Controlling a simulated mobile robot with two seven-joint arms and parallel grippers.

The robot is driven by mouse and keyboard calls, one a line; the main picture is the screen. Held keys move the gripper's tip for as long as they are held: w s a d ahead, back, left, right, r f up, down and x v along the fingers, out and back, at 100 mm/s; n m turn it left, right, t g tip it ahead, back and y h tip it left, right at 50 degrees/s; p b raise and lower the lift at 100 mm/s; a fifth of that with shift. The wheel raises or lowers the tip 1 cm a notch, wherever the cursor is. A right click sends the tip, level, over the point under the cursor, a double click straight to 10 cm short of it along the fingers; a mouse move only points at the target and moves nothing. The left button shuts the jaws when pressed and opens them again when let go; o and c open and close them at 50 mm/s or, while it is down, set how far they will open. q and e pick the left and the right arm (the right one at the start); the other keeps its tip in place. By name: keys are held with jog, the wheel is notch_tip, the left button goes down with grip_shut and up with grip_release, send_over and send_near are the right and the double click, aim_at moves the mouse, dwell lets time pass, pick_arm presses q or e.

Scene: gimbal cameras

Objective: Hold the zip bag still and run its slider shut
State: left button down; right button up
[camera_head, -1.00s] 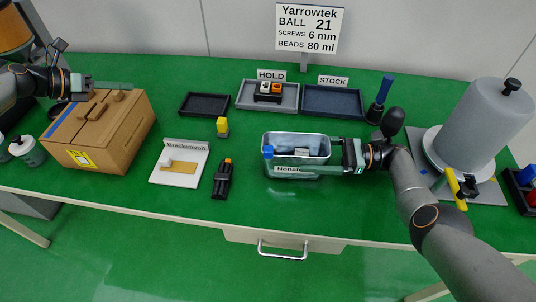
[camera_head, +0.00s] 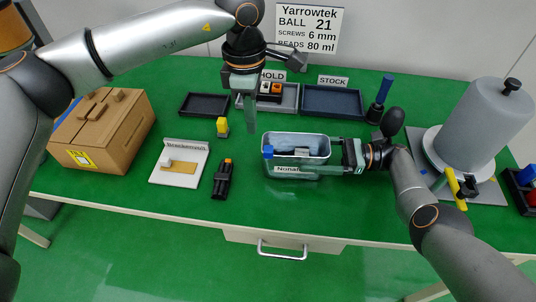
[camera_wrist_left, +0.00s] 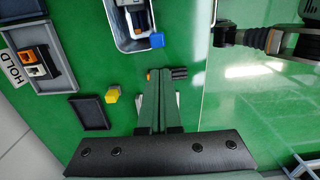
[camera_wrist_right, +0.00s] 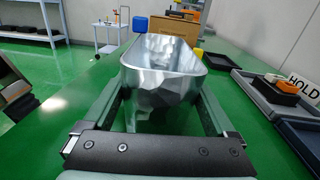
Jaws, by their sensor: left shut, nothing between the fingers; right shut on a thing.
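The zip bag (camera_head: 297,171) looks like a silvery open-topped pouch with a "Nonah…" label on its front. Its blue slider (camera_head: 268,151) sits at the left front corner of the rim. It also shows in the left wrist view (camera_wrist_left: 157,40). My right gripper (camera_head: 340,157) is shut on the bag from its right end, its fingers along both sides; the right wrist view shows the bag (camera_wrist_right: 165,85) between them. My left gripper (camera_head: 251,128) is shut and empty, pointing down, behind and left of the bag, apart from the slider.
A black tool (camera_head: 222,180), a yellow-topped block (camera_head: 222,126) and a white board (camera_head: 180,163) lie left of the bag. Trays (camera_head: 333,101) stand behind it. A cardboard box (camera_head: 103,135) is far left, a grey cylinder (camera_head: 483,125) on the right. Green table in front is clear.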

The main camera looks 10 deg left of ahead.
aim_at(268, 152)
pick_arm(q)
notch_tip(268, 152, down, 8)
dwell(0.6)
jog(key=shift+s+d+r, duration=0.1)
jog(key=shift+d, duration=0.1)
dwell(1.7)
